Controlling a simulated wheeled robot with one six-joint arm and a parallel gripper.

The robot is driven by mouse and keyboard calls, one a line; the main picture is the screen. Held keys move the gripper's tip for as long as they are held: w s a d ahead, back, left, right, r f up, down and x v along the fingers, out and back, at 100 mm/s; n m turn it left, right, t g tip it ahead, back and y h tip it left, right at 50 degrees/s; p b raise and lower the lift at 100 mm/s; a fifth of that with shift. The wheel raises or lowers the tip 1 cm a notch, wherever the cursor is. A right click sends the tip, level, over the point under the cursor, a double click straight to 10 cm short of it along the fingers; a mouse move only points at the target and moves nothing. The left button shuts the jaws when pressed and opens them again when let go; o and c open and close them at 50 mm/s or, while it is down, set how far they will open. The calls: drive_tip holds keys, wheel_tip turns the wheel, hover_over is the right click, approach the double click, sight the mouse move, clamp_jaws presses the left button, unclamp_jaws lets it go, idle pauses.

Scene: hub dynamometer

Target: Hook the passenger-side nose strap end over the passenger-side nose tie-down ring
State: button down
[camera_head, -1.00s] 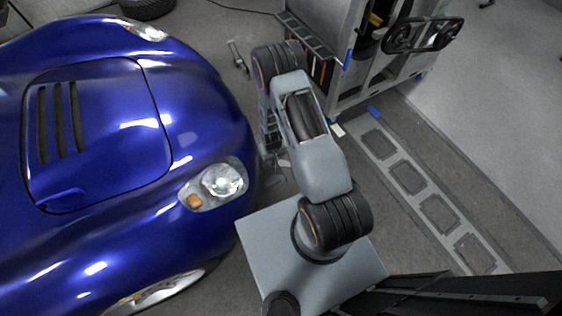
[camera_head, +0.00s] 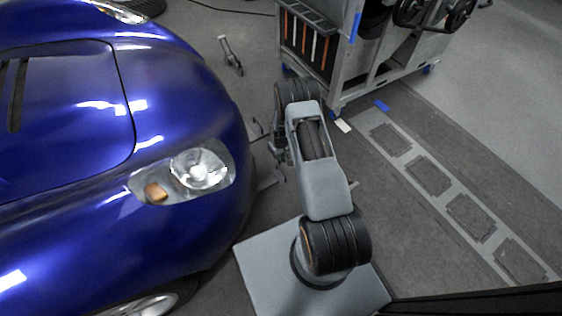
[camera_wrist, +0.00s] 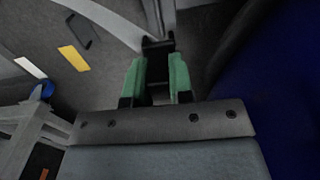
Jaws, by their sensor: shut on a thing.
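My gripper (camera_wrist: 157,82) shows in the wrist view with two green finger pads. They are shut on a small dark piece (camera_wrist: 158,45), which I take to be the passenger-side nose strap end. A pale grey band (camera_wrist: 152,15) runs from behind it towards the top of the picture. In the head view my arm reaches forward beside the nose of the blue car (camera_head: 215,100), and its wrist mostly hides the gripper. I cannot make out the passenger-side nose tie-down ring for sure; thin metal parts (camera_head: 268,180) lie on the floor by the nose.
A grey wheeled cart (camera_head: 345,75) stands beyond my arm; its edge also shows in the wrist view (camera_wrist: 35,125). A small metal stand (camera_head: 231,55) is on the floor near the car. A floor strip with square plates (camera_head: 430,175) runs right. The car body (camera_wrist: 285,80) is close on the right in the wrist view.

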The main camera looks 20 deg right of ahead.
drive_tip(key=shift+w+d+f+b, duration=0.15)
drive_tip(key=shift+f+b, duration=0.15)
drive_tip(key=shift+f, duration=0.25)
drive_tip(key=shift+f+b, duration=1.6)
drive_tip(key=shift+f, duration=0.9)
drive_tip(key=shift+f+b, duration=0.25)
drive_tip(key=shift+b, duration=0.1)
drive_tip(key=shift+f+b, duration=1.4)
drive_tip(key=shift+f, duration=0.15)
drive_tip(key=shift+r, duration=0.15)
drive_tip(key=c, duration=0.9)
unclamp_jaws()
wheel_tip(320, 180, up, 14)
drive_tip(key=p, duration=0.6)
